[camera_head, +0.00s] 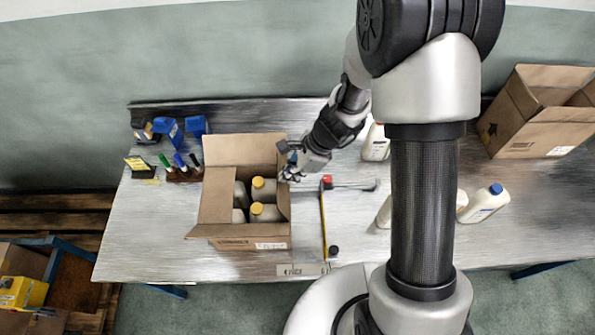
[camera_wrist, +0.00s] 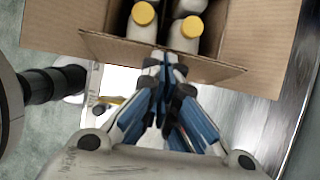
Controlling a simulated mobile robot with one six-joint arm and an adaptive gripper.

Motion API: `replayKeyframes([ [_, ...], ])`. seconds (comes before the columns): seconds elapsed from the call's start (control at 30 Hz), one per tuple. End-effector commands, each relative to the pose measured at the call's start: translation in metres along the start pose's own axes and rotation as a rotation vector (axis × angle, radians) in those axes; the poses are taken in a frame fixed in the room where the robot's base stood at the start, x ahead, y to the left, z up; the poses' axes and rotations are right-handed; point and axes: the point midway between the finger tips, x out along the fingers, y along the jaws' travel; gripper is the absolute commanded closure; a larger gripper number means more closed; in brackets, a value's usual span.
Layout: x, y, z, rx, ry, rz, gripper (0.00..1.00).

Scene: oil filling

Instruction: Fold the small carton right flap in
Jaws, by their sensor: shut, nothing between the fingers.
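The small carton (camera_head: 252,243) stands on the table left of centre in the head view, with several yellow-capped bottles (camera_head: 264,189) inside. The right flap (camera_head: 283,190) is a narrow strip by the right rim, partly hidden by my gripper (camera_head: 288,174). In the wrist view my shut, empty gripper (camera_wrist: 165,62) overlaps the carton's near cardboard edge (camera_wrist: 110,46). I cannot tell whether the fingertips touch it. Two yellow caps (camera_wrist: 143,13) show beyond.
A larger open carton (camera_head: 545,120) stands at the back right. White bottles (camera_head: 484,203) stand right of centre, some partly behind my arm. A red-ended tool (camera_head: 327,183) lies right of the small carton. Pens (camera_head: 180,165) and blue bins (camera_head: 168,129) are at the left.

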Motion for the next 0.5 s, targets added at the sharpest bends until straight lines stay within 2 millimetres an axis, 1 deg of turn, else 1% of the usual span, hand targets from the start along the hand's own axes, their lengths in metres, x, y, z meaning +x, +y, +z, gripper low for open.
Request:
replayKeyframes([
  [0.03,-0.004,0.001,0.01,-0.009,0.042,0.006,1.0],
  [0.2,0.005,0.0,0.02,-0.011,0.172,0.003,1.0],
  [0.27,0.008,0.0,0.021,-0.003,0.165,0.004,1.0],
  [0.5,0.024,-0.001,0.036,-0.002,0.162,0.003,1.0],
])
